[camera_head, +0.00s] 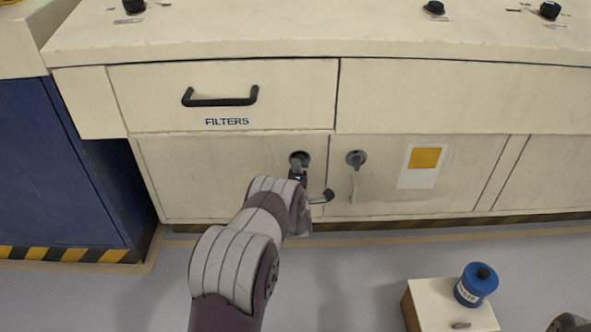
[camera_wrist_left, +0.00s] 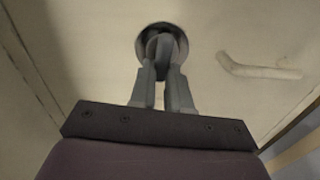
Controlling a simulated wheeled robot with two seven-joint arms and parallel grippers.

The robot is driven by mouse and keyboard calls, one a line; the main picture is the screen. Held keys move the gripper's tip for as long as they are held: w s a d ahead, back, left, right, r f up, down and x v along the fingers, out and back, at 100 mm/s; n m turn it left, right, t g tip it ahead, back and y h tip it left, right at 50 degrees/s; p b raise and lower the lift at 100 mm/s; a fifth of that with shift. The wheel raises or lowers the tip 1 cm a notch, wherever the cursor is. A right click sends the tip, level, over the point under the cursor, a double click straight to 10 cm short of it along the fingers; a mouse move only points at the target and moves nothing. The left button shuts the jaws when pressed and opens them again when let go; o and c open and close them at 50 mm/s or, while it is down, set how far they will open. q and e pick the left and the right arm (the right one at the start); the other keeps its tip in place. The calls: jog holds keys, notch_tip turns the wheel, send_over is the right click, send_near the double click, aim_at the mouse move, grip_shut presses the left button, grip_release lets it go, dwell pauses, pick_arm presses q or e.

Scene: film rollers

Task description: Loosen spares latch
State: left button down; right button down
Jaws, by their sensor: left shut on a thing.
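The latch (camera_head: 299,158) is a round dark grey fitting with a turning piece, near the top right of the lower left cabinet door (camera_head: 215,175). My left gripper (camera_head: 298,174) reaches up to it from below. In the left wrist view the fingers (camera_wrist_left: 161,75) are close together on the grey turning piece of the latch (camera_wrist_left: 176,40). The left gripper is shut on it. The spares label is not visible.
A second round latch (camera_head: 356,158) is on the neighbouring door, with a paper and yellow square (camera_head: 424,158). The FILTERS drawer (camera_head: 222,110) is closed above. A blue canister (camera_head: 476,284) stands on a small box (camera_head: 440,305) at lower right.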

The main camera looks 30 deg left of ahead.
dwell(0.3)
pick_arm(q)
jog(key=c, duration=1.1)
grip_release()
jog(key=shift+s, duration=0.1)
jog(key=p+v, duration=0.6)
jog(key=v, duration=0.6)
jog(key=shift+s+d+f+p, duration=0.1)
jog(key=shift+s+d+p, duration=0.1)
jog(key=shift+p, duration=0.15)
